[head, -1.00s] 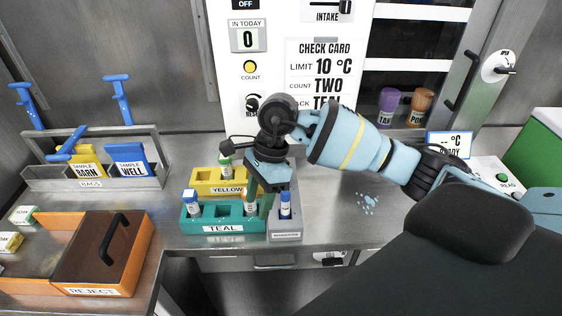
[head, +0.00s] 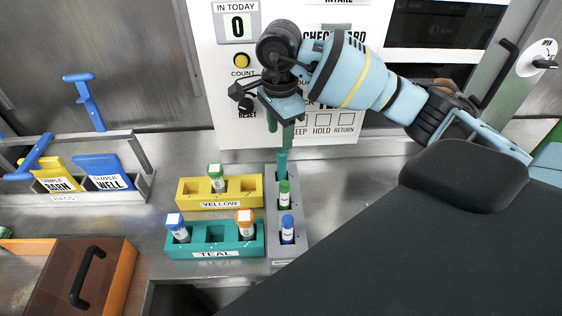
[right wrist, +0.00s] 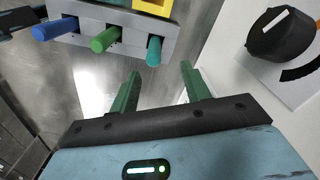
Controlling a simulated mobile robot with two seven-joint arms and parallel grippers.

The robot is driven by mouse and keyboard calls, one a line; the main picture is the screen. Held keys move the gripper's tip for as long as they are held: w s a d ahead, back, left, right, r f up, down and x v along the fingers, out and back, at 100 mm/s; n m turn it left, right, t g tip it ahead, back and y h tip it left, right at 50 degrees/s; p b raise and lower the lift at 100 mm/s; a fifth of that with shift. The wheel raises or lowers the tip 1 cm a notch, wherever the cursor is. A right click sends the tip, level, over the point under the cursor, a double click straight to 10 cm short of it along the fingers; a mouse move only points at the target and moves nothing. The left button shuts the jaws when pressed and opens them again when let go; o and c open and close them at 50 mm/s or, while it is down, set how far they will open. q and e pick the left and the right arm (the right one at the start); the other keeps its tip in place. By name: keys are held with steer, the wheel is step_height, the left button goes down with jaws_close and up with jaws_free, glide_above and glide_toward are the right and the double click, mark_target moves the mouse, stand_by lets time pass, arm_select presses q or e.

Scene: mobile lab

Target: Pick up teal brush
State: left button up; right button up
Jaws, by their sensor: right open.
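The teal brush (head: 282,164) stands at the far end of a narrow grey rack (head: 272,222), behind a green one (head: 284,194) and a blue one (head: 287,228). In the right wrist view the teal brush's handle (right wrist: 154,50) points toward me, just beyond the fingertips. My right gripper (head: 280,134) is open and empty, just above and behind the teal brush in the head view. Its two green fingers (right wrist: 160,74) are apart in the right wrist view, with nothing between them. My left gripper is not in view.
A yellow rack (head: 245,197) and a teal rack (head: 245,249) with capped tubes stand left of the grey rack. The white panel with a black knob (right wrist: 282,35) is close behind. An orange bin (head: 123,283) is at lower left. The counter right of the grey rack is clear.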

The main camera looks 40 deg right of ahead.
mark_target(282, 152)
steer(key=shift+s, duration=0.1)
steer(key=shift+s+a+f, duration=0.1)
steer(key=shift+f, duration=0.15)
step_height(282, 152, down, 2)
steer(key=shift+f, duration=0.1)
steer(key=shift+s+f+p, duration=0.15)
steer(key=shift+f+p, duration=0.05)
steer(key=shift+f, duration=1.1)
steer(key=shift+s+f+p, duration=0.15)
steer(key=shift+f+p, duration=0.05)
steer(key=shift+f, duration=1.05)
steer(key=shift+c, duration=0.4)
jaws_close()
